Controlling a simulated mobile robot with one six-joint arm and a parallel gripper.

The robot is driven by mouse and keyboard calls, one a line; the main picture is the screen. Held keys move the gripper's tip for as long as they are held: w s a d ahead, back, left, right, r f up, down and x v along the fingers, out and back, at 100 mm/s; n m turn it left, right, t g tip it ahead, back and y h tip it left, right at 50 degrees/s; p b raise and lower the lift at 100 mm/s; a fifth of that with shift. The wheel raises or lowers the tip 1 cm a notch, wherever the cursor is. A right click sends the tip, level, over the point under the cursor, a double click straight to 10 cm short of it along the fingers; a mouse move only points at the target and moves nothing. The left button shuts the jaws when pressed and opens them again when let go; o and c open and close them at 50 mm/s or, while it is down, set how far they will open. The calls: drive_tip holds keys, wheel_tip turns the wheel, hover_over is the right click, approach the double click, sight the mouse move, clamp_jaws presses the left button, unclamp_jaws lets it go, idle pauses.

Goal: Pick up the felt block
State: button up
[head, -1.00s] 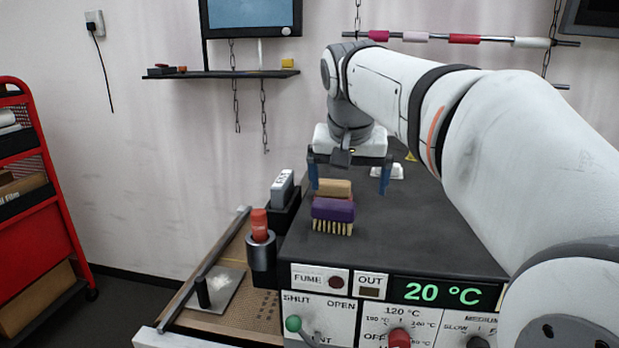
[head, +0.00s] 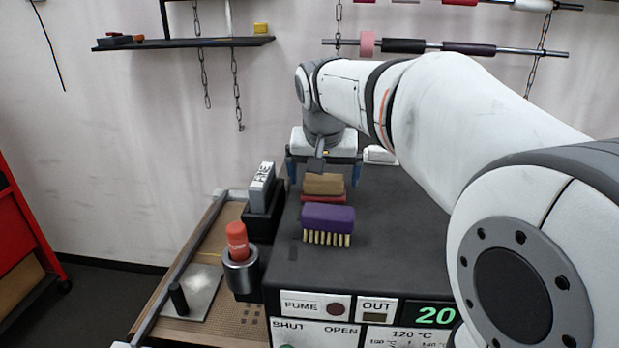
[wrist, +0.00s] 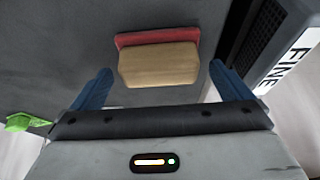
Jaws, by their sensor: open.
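The felt block, a tan block on a red base (head: 324,184), sits on the dark top of the machine behind the purple brush. In the wrist view the felt block (wrist: 158,63) lies ahead of my gripper, between the lines of its two blue fingers. My gripper (head: 323,178) is open above and behind the block in the head view, with one finger to each side. It also shows in the wrist view (wrist: 161,72), with gaps between both fingers and the block. I cannot tell the exact height of the fingertips over the top.
A purple brush with pale bristles (head: 328,218) stands just in front of the block. A grey box labelled FINE (head: 262,188) sits in a black holder to the left. A red-capped item (head: 237,240) stands in a round holder. The machine top (head: 400,240) is clear at right.

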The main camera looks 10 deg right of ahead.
drive_tip(key=shift+w+d+f, duration=0.1)
drive_tip(key=shift+w+f, duration=0.1)
drive_tip(key=shift+f, duration=0.25)
drive_tip(key=c, duration=1.1)
